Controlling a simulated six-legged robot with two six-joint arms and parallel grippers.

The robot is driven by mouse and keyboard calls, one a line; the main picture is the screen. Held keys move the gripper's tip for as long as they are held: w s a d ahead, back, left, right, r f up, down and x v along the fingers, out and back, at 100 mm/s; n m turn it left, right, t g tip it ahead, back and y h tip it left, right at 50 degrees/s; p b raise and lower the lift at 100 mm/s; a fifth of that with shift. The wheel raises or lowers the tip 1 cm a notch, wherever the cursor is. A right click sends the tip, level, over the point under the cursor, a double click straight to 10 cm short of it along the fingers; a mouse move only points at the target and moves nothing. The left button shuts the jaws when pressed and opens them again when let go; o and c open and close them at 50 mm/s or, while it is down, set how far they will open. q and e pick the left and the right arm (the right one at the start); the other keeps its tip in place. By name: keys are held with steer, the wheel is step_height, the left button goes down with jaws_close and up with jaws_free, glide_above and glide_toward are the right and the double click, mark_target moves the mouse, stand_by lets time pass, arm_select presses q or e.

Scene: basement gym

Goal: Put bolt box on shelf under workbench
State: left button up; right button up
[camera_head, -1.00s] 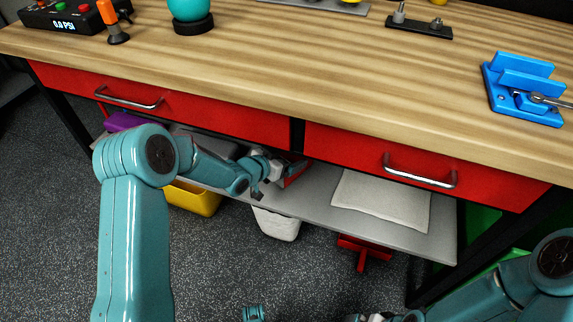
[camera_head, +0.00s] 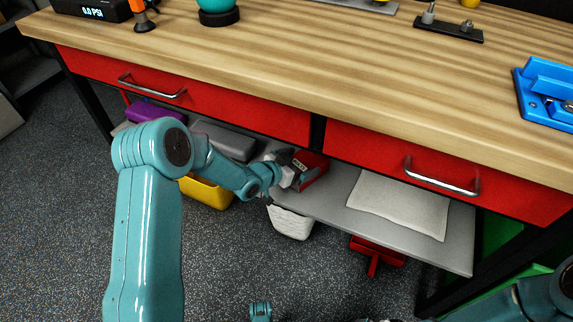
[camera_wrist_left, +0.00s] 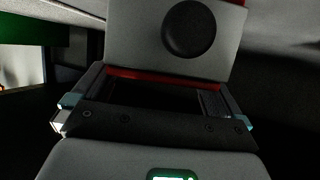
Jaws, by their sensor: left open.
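The bolt box, a small red box (camera_head: 314,174) with a dark, marked face, sits on the grey shelf (camera_head: 335,212) under the workbench (camera_head: 330,70), near its middle. My left gripper (camera_head: 287,170) is at the box's left side, and its jaws are open. In the left wrist view, the box's pale face with a dark disc (camera_wrist_left: 188,27) and red edges is just ahead of the jaws (camera_wrist_left: 157,112). Contact cannot be told. Of my right gripper, only a teal tip (camera_head: 260,312) seems to show at the bottom edge.
A white cloth-like pad (camera_head: 400,205) lies on the shelf to the right of the box. A grey case (camera_head: 222,140) and a purple item (camera_head: 155,112) are on the left. A yellow bin (camera_head: 205,193), a white basket (camera_head: 290,222) and a red stand (camera_head: 376,252) are below. Red drawers (camera_head: 375,150) hang above.

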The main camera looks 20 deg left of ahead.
arm_select(q)
steer(key=p+v, duration=0.2)
steer(key=v, duration=0.8)
